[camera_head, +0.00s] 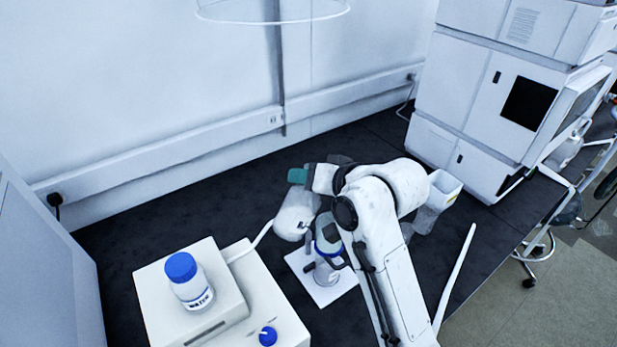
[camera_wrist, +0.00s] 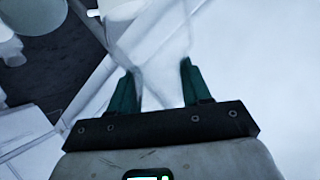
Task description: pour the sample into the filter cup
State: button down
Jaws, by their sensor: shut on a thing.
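In the wrist view my gripper (camera_wrist: 155,75) has its dark green fingers on either side of a clear, see-through vessel (camera_wrist: 162,88). It is shut on this vessel. I cannot tell the liquid level inside. In the head view my arm covers most of the hand, and I cannot make out the held vessel clearly.
A white bottle with a blue cap (camera_head: 182,268) stands on a white device (camera_head: 232,300) with a blue knob at lower left. A pale open container (camera_head: 445,188) is right of my arm. The white instrument stack (camera_head: 505,105) fills the back right. Dark bench (camera_head: 170,205) lies clear at left.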

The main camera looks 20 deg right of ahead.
dwell(0.3)
jog(key=shift+f+m+y, duration=0.15)
jog(key=shift+m+y, duration=0.25)
jog(key=shift+f, duration=0.1)
jog(key=shift+f+m+y, duration=0.25)
jog(key=shift+m+y, duration=0.05)
dwell(0.3)
jog(key=shift+d+f+m+y, duration=0.1)
jog(key=shift+f+m+y, duration=0.2)
jog(key=shift+y, duration=0.1)
jog(key=shift+f+m+y, duration=0.3)
jog(key=shift+f+m, duration=0.1)
